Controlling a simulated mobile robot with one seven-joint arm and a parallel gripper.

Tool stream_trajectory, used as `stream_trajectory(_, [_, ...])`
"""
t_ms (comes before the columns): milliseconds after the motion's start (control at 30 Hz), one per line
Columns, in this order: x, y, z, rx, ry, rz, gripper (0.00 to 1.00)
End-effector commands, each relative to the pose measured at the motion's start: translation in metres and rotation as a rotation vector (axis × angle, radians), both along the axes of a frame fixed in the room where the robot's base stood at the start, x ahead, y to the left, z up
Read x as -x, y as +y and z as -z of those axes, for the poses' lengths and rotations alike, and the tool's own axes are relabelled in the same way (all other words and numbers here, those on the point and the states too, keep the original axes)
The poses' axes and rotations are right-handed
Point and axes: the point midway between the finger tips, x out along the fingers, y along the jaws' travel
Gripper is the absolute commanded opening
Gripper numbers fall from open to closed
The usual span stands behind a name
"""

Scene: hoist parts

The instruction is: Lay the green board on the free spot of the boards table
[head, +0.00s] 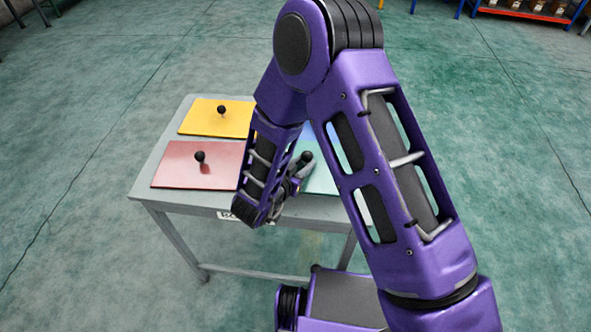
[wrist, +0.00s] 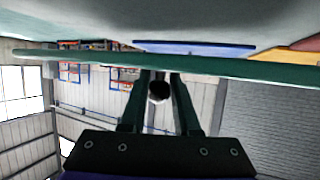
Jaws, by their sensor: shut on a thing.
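The green board (head: 322,180) is over the front right part of the grey boards table (head: 178,200), partly hidden behind my arm. In the wrist view the green board (wrist: 90,65) shows edge-on as a long thin strip. My gripper (wrist: 158,88) is shut on the board's dark round knob (wrist: 159,93). In the head view my gripper (head: 298,180) is partly hidden by my own wrist. The board looks about level and close to the tabletop; I cannot tell whether it touches.
A yellow board (head: 205,122) lies at the back left of the table and a red board (head: 190,172) at the front left. A blue board (wrist: 195,48) lies beyond the green one, mostly hidden by my arm. Floor around the table is clear.

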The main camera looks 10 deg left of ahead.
Motion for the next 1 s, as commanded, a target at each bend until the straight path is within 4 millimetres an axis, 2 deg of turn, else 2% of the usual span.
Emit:
stream_trajectory(167, [-0.001,0.000,0.014,0.001,-0.002,0.000,0.00])
stream_trajectory(400, [0.000,0.000,0.045,0.000,-0.001,0.000,0.00])
stream_trajectory(733, [-0.001,0.000,0.049,0.000,-0.003,-0.001,0.00])
stream_trajectory(767, [0.000,0.000,0.048,-0.001,-0.001,-0.001,0.33])
stream_trajectory(900, [0.000,0.000,0.048,-0.001,-0.001,-0.001,0.59])
stream_trajectory(1000, [0.000,0.000,0.048,-0.001,-0.001,-0.001,0.62])
